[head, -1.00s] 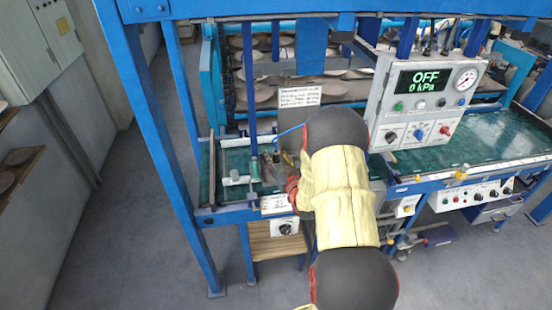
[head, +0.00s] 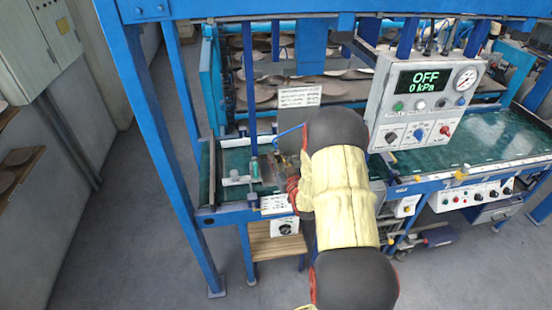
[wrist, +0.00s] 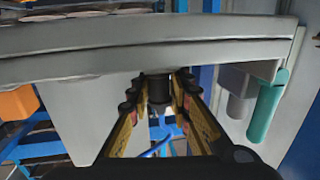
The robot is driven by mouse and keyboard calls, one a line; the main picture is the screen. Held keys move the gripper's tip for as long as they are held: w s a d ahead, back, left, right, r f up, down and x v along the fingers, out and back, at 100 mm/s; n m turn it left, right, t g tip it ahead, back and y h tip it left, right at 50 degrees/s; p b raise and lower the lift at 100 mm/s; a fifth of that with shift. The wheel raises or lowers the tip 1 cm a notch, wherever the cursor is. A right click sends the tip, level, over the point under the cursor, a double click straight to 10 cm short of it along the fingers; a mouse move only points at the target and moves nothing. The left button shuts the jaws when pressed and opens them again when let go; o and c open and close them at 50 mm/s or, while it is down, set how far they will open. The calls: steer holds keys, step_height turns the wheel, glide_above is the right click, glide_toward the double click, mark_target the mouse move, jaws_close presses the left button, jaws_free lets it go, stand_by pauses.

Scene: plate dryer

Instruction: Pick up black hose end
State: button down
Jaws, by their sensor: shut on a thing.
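In the wrist view, a short black cylinder, which looks like the black hose end (wrist: 159,90), sits upright between the two yellow-and-black fingers of my gripper (wrist: 159,83). The fingers are shut on its sides. Its top meets the underside of a grey slab-like part, so I cannot tell whether it is still attached there. In the head view, my gripper (head: 283,165) is over the left end of the green-topped bench, partly covered by my arm, and the hose end cannot be made out.
A teal cylinder (wrist: 267,108) hangs at the right in the wrist view, and an orange block (wrist: 18,102) is at the left. A thin blue tube (wrist: 157,148) runs below the fingers. In the head view, a control box (head: 425,100) reads OFF, 0 kPa. Blue frame posts (head: 165,150) stand close by.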

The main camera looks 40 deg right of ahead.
mark_target(277, 152)
steer(key=shift+r, duration=0.4)
step_height(277, 152, up, 2)
steer(key=shift+r, duration=0.1)
steer(key=s+a+r+p, duration=0.2)
steer(key=s+a+r, duration=0.3)
steer(key=s+r, duration=0.65)
steer(key=w+d+f+b, duration=0.2)
steer(key=w+d+f, duration=0.15)
steer(key=d, duration=0.25)
steer(key=w+d+f+b, duration=0.2)
steer(key=w+d, duration=0.2)
steer(key=d, duration=0.2)
steer(key=shift+a+f+b, duration=0.15)
steer(key=shift+f+b, duration=2.25)
steer(key=shift+f, duration=1.3)
